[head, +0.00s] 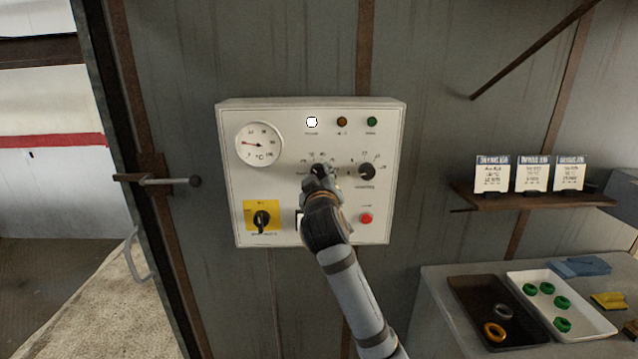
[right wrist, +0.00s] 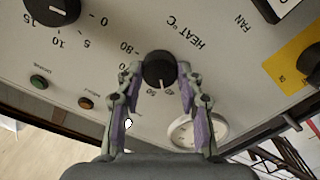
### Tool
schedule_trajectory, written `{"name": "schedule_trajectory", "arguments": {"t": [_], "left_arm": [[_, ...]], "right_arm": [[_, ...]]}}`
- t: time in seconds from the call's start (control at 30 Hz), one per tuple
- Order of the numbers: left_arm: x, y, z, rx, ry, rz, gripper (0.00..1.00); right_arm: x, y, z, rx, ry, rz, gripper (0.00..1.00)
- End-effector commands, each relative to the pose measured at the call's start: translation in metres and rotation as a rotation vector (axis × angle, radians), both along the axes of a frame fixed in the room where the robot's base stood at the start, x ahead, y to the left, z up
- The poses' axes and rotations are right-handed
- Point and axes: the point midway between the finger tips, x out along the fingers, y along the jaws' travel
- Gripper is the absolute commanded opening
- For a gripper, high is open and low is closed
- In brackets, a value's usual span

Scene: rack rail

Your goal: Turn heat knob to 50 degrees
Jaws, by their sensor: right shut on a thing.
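The black heat knob (head: 317,170) is in the middle of a white control panel (head: 285,110) on the wall. My right gripper (head: 321,178) is at the knob and hides much of it and the scale below. In the right wrist view, the fingers of my right gripper (right wrist: 160,76) are closed on both sides of the knob (right wrist: 160,66), next to the "HEAT °C" label. Its white pointer line faces the small numbers at its lower edge, too blurred to read surely. My left gripper is not in view.
The panel also carries a round °C gauge (head: 259,143), a second black knob (head: 367,171), a yellow-backed switch (head: 262,216), a red button (head: 366,218) and lamps. A door handle (head: 170,181) is at left. A card shelf (head: 530,199) and table trays (head: 590,325) are at right.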

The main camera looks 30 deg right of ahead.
Motion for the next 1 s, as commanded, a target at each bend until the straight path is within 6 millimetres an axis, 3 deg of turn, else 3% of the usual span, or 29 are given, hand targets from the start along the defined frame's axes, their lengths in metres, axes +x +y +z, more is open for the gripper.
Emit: {"name": "schedule_trajectory", "arguments": {"t": [0.5,1.0], "left_arm": [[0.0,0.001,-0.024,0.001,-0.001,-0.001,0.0],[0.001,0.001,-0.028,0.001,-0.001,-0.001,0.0]], "right_arm": [[0.0,0.0,-0.001,0.303,-0.187,0.0,0.06],[0.0,0.0,0.0,0.374,-0.23,0.001,0.06]]}}
